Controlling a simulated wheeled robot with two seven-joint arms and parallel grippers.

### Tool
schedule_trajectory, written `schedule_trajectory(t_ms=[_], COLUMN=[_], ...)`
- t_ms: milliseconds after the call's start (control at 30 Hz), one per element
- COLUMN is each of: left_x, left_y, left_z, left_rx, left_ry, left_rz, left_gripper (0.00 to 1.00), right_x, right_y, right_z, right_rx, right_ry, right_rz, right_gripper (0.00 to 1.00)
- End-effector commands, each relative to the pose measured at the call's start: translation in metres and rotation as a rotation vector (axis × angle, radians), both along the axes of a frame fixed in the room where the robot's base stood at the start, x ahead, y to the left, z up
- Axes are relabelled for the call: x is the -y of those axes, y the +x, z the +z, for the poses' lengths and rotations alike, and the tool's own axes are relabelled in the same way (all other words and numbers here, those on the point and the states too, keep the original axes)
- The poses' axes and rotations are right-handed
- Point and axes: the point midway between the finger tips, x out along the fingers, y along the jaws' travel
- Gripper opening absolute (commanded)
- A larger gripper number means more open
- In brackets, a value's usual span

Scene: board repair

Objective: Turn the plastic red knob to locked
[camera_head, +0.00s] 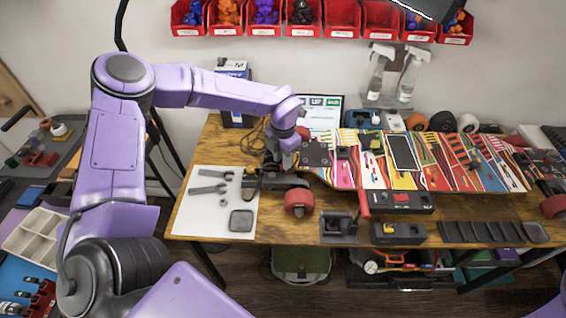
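I cannot tell for certain which red part is the knob. A red upright handle (363,205) stands by the front edge of the patterned skateboard (430,165), beside a black fixture (339,228). A small red piece (303,133) shows right by my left gripper, partly hidden behind it. My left gripper (272,176) points down at the left end of the board, over the dark truck beside a red wheel (299,203). Its fingers are small and dark against the truck, so their opening is unclear. My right gripper is out of view.
A white mat (215,215) with wrenches lies left of the board. Black tool holders (398,234) line the table's front edge. Red bins (343,20) hang on the wall.

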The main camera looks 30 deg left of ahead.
Motion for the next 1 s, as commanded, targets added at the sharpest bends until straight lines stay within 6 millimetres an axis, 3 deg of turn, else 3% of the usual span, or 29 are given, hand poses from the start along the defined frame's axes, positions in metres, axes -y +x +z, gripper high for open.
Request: schedule_trajectory(t_ms=[200,400,1000], left_x=[0.0,0.0,0.0], left_y=[0.001,0.0,0.0], left_z=[0.051,0.08,0.084], left_rx=[0.004,-0.001,-0.002], left_ry=[-0.001,-0.001,0.0], left_rz=[0.001,0.001,0.0], left_gripper=[0.33,0.33,0.33], right_x=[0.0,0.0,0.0], right_y=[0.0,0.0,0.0], right_z=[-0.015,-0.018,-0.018], right_rx=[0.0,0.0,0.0], right_ry=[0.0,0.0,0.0], right_rz=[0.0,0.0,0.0], right_gripper=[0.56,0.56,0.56])
